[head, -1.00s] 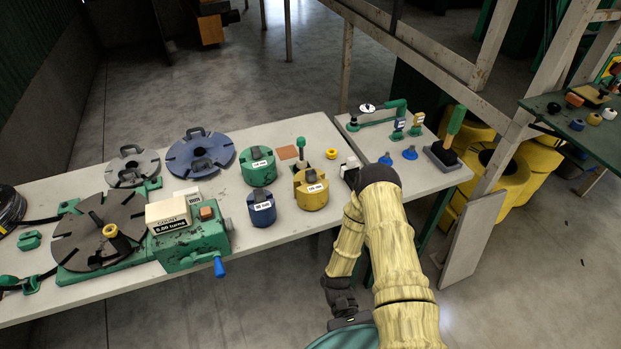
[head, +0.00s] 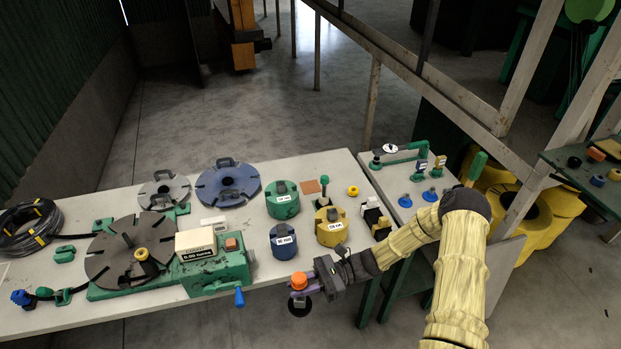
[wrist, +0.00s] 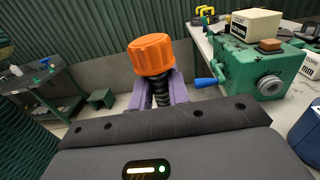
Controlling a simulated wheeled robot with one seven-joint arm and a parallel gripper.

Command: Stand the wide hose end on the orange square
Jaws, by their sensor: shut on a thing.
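My gripper (head: 304,289), with purple fingers, is shut on a black ribbed piece with an orange cap (head: 299,281). I take it for the wide hose end. It is held off the table's front edge, over the floor. In the wrist view the orange cap (wrist: 152,55) points up, slightly tilted, and the black ribbed part (wrist: 161,93) sits between the fingers (wrist: 160,88). A dark round part shows below it in the head view. The orange square (head: 310,187) lies flat and bare at the back of the table, well away from my gripper.
Green (head: 282,200), blue (head: 284,241) and yellow (head: 331,226) weights stand between my gripper and the square. A green machine with a counter (head: 196,242) and a black hose coil (head: 30,228) are to the left.

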